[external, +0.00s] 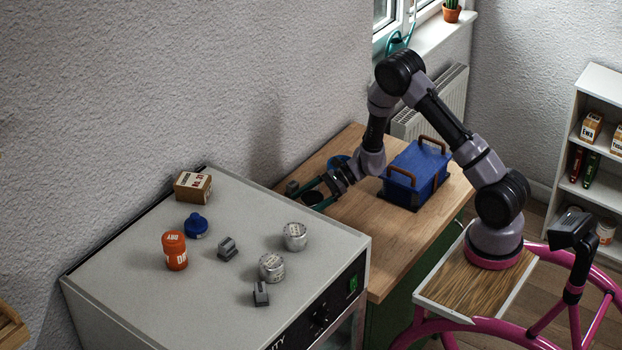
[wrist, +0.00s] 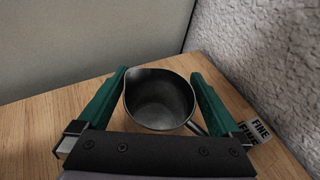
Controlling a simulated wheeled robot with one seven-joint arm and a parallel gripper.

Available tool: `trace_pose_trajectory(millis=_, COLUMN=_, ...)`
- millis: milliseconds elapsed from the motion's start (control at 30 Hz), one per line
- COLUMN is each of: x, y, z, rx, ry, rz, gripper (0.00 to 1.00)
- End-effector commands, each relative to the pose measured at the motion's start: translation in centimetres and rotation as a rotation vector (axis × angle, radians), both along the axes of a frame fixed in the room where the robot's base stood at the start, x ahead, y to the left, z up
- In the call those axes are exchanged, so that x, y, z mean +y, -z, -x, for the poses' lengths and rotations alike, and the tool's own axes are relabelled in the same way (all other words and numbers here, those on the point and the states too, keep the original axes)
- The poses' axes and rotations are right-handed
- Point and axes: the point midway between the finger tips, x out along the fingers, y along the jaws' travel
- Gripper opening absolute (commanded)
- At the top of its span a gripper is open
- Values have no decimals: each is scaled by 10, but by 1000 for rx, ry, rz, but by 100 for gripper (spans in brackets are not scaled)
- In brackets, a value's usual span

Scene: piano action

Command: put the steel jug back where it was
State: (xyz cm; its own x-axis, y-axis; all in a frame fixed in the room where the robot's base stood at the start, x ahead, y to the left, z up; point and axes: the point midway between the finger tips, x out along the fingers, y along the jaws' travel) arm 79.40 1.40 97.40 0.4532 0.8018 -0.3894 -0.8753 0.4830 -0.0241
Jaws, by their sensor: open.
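The steel jug (wrist: 160,103) is dark grey and stands upright on the wooden worktop, seen from above in the wrist view. Its pouring lip is at the upper left and its handle points to the lower right. My gripper (wrist: 160,74) is open, with one green finger on each side of the jug. I cannot tell whether either finger touches it.
A block labelled FINE (wrist: 258,131) lies right of the jug, close to the wall. The grey cabinet (external: 130,262) rises beside the worktop and carries tins, weights, an orange jar and a carton.

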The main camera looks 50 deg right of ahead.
Motion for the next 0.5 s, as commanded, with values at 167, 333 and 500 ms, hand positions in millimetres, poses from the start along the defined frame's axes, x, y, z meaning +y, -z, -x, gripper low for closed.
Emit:
trace_pose_trajectory(millis=167, x=-24, y=-11, z=12, rx=0, ry=5, rz=1, gripper=100)
trace_pose_trajectory(millis=333, x=-54, y=-26, z=29, rx=0, ry=6, rz=1, gripper=100)
trace_pose_trajectory(millis=500, x=-79, y=-38, z=44, rx=0, ry=4, rz=0, gripper=100)
